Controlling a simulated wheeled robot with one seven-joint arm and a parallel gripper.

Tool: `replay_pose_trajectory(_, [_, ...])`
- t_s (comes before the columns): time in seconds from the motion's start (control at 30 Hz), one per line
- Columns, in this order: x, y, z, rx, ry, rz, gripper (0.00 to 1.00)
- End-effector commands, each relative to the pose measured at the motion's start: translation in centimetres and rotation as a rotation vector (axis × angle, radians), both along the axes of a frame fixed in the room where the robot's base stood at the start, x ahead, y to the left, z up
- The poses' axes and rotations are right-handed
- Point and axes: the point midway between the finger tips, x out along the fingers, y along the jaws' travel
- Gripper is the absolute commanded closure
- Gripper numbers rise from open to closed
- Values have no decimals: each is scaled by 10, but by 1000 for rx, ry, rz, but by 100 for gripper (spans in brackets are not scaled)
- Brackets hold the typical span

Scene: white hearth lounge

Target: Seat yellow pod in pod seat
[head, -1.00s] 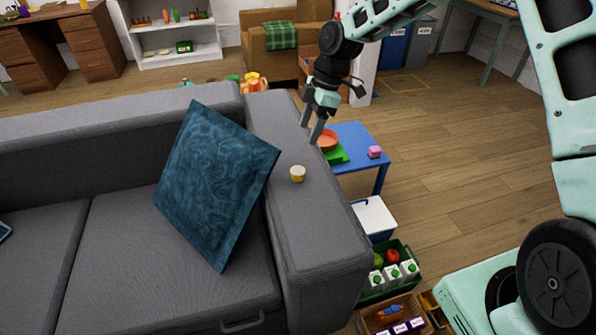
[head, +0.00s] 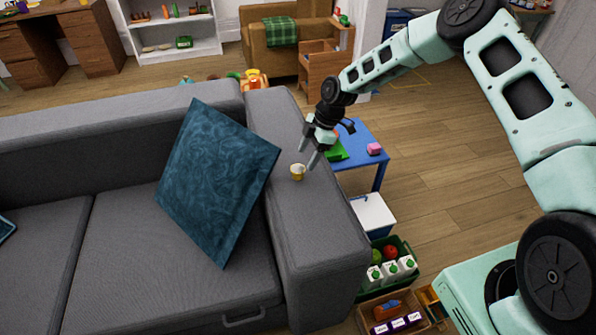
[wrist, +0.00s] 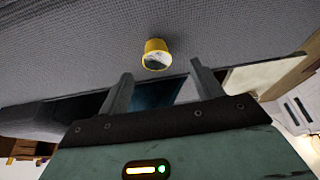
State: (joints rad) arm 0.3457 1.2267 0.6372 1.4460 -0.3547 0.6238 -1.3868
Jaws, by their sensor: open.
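The yellow pod (head: 297,172) is a small cup with a pale top, standing on the grey sofa's right armrest (head: 310,225). In the wrist view the pod (wrist: 157,54) lies just beyond the fingertips, roughly centred between them. My gripper (head: 309,160) is open and empty, its fingertips close above and to the right of the pod. The gripper's two fingers (wrist: 160,78) stand apart in the wrist view, with nothing between them. I cannot make out a pod seat in these frames.
A teal cushion (head: 217,185) leans on the sofa left of the pod. Right of the armrest are a blue table (head: 361,136), a white-lidded box (head: 374,214), a green crate (head: 363,294) of cartons and fruit, and a wooden crate (head: 362,325). Open floor (head: 450,200) lies beyond.

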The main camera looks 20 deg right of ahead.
Motion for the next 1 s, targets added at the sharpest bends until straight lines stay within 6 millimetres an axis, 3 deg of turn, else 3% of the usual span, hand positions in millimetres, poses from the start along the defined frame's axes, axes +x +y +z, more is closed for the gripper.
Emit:
replay_pose_trajectory(0.17, [1, 7, -10, 1, 1, 2, 35])
replay_pose_trajectory(0.47, [5, 24, -46, 0, 1, 0, 35])
replay_pose_trajectory(0.73, [6, 25, -50, -1, -1, 0, 35])
replay_pose_trajectory(0.77, [6, 25, -50, -1, -1, 0, 37])
replay_pose_trajectory(0.9, [5, 25, -50, 0, -1, 0, 76])
replay_pose_trajectory(0.93, [5, 25, -50, 0, -1, 0, 81])
replay_pose_trajectory(1.0, [5, 25, -50, 0, -1, 0, 82])
